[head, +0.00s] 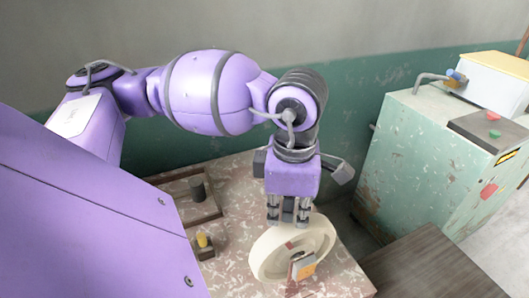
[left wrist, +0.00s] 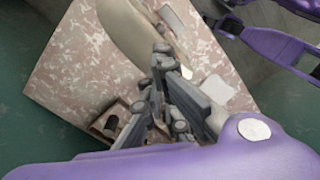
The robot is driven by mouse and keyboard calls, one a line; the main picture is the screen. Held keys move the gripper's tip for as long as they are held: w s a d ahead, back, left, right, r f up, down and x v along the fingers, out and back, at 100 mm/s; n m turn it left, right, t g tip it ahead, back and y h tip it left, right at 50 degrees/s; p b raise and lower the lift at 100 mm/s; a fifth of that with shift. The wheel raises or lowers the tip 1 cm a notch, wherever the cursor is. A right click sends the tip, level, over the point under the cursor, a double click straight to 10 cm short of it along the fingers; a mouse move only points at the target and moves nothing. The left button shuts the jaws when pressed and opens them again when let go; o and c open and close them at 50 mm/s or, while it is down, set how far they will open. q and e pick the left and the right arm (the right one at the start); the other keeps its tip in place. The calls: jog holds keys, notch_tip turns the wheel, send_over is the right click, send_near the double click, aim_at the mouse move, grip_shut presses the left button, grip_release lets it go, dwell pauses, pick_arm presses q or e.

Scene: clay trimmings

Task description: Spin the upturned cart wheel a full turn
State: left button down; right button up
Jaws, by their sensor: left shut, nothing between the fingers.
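The gripper hides part of the wheel's top.
The speckled table (head: 232,178) holds a shallow tray with a dark cylinder (head: 197,188) and a small block with a yellow knob (head: 203,241). A worn green cabinet (head: 408,150) with buttons stands at right. A dark wooden surface (head: 425,265) lies at lower right.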

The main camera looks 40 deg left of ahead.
aim_at(310, 219)
pick_arm(q)
jog(key=shift+f+b, duration=0.35)
jog(key=shift+f, duration=0.3)
jog(key=w, duration=0.1)
jog(key=w+d+b, duration=0.1)
jog(key=w, duration=0.1)
jog(key=w+d, duration=0.1)
jog(key=w, duration=0.1)
jog(key=shift+d+b, duration=0.1)
jog(key=shift+b, duration=0.3)
jog(key=shift+w+r, duration=0.15)
jog(key=shift+w, duration=0.05)
jog(key=r, duration=0.1)
jog(key=r+p, duration=0.1)
jog(key=r, duration=0.1)
jog(key=shift+w+d, duration=0.15)
jog(key=shift+w, duration=0.15)
jog(key=shift+f, duration=0.25)
pick_arm(e)
jog(key=shift+s+f, duration=0.55)
jog(key=shift+f, duration=0.35)
jog(key=shift+s+f, duration=0.1)
jog(key=shift+s, duration=0.05)
